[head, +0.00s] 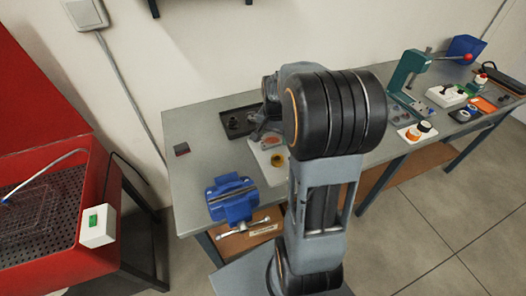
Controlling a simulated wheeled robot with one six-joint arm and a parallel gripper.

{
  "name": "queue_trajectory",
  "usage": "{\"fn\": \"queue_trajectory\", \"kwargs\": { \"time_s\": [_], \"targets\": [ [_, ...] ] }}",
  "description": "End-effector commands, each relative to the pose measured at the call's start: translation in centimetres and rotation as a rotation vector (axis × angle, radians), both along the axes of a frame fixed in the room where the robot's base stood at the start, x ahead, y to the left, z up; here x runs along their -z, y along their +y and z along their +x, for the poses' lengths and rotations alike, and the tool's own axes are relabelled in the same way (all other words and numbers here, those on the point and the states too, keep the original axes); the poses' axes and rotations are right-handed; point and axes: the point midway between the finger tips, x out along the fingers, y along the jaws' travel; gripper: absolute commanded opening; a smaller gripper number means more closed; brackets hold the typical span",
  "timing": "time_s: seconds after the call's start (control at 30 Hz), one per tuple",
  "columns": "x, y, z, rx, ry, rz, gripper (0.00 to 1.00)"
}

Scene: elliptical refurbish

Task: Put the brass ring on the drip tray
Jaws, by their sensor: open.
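A small golden ring-like part, seemingly the brass ring (278,160), lies on a pale board (263,160) on the grey workbench, beside my arm. A shallow black tray (226,135), seemingly the drip tray, lies behind it to the left, against the wall side. The tray holds small dark parts (234,123); its right end is hidden behind my arm. My gripper (259,137) is small in the view and partly hidden by my arm. It is open and empty, above the area between the tray and the pale board.
A blue vise (232,200) stands at the bench's front edge. A small dark block (182,149) lies at the left, with bare bench around it. A green press (408,75) and several small parts stand at the right. A red parts washer (50,190) is at far left.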

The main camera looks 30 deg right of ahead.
Motion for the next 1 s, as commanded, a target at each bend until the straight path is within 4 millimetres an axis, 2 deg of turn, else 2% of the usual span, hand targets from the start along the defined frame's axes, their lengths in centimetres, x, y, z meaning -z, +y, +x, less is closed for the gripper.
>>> {"fn": "queue_trajectory", "kwargs": {
  "time_s": [0.03, 0.2, 0.4, 0.5, 0.63, 1.0],
  "targets": [
    [-1.8, 1.8, -0.6, -0.077, -0.035, -0.016, 0.77],
    [-5.9, 7.7, -4.1, -0.377, -0.14, -0.071, 0.77],
    [-8.2, 12.4, -8.7, -0.675, -0.249, -0.134, 0.77],
    [-8.5, 13.7, -10.4, -0.778, -0.287, -0.157, 0.77],
    [-8.6, 14.4, -11.7, -0.858, -0.316, -0.177, 0.77],
    [-8.6, 14.7, -12.1, -0.889, -0.326, -0.184, 0.77]
  ]
}}
